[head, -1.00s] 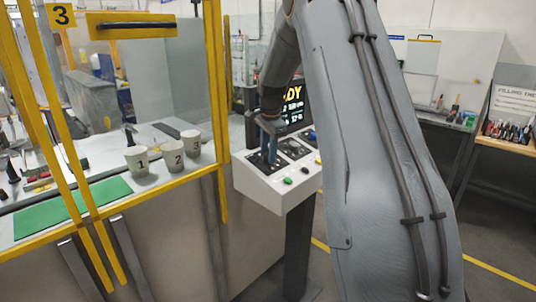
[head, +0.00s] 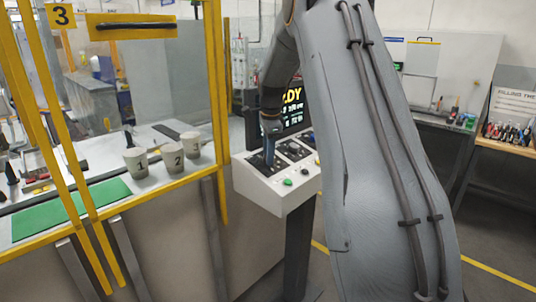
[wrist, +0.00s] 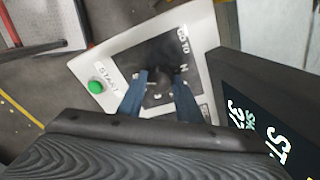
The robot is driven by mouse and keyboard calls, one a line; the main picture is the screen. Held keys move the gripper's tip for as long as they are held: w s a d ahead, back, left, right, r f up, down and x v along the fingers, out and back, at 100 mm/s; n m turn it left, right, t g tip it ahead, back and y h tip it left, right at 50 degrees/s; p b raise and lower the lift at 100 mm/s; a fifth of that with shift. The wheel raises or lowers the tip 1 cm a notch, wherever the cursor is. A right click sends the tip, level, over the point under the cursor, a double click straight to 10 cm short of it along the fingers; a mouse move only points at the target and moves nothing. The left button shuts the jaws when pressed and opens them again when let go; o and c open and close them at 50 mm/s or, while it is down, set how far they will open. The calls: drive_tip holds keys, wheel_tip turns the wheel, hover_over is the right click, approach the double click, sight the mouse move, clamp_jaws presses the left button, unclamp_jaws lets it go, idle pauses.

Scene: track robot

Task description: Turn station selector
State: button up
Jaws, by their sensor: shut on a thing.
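The station selector is a dark round knob (wrist: 159,86) on a black plate of the white control panel (wrist: 195,40) in the wrist view. My gripper (wrist: 157,92) has a blue finger on each side of the knob and is shut on it. In the head view my gripper (head: 268,155) points down at the left part of the panel (head: 262,188), and the knob is hidden there. The plate's lettering is partly covered by my gripper, so I cannot read the knob's setting for certain.
A green START button (wrist: 96,87) lies beside the plate. A dark screen (head: 293,107) stands behind the panel. Left is a yellow-framed enclosure (head: 220,130) with cups numbered 1 (head: 136,161), 2 (head: 173,157) and 3 (head: 190,145) and a green mat (head: 70,208).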

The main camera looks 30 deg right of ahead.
drive_tip(key=o, duration=1)
drive_tip(key=shift+o, duration=0.2)
drive_tip(key=shift+s+a+r+b, duration=0.1)
drive_tip(key=shift+s+r+b, duration=0.25)
drive_tip(key=shift+r, duration=0.95)
drive_tip(key=shift+s+d+r+b, duration=0.1)
drive_tip(key=shift+r+b, duration=0.35)
drive_tip(key=shift+r, duration=0.8)
drive_tip(key=shift+s+a+r+b, duration=0.1)
drive_tip(key=shift+s+r+b, duration=0.25)
drive_tip(key=shift+r, duration=0.95)
drive_tip(key=shift+w, duration=0.1)
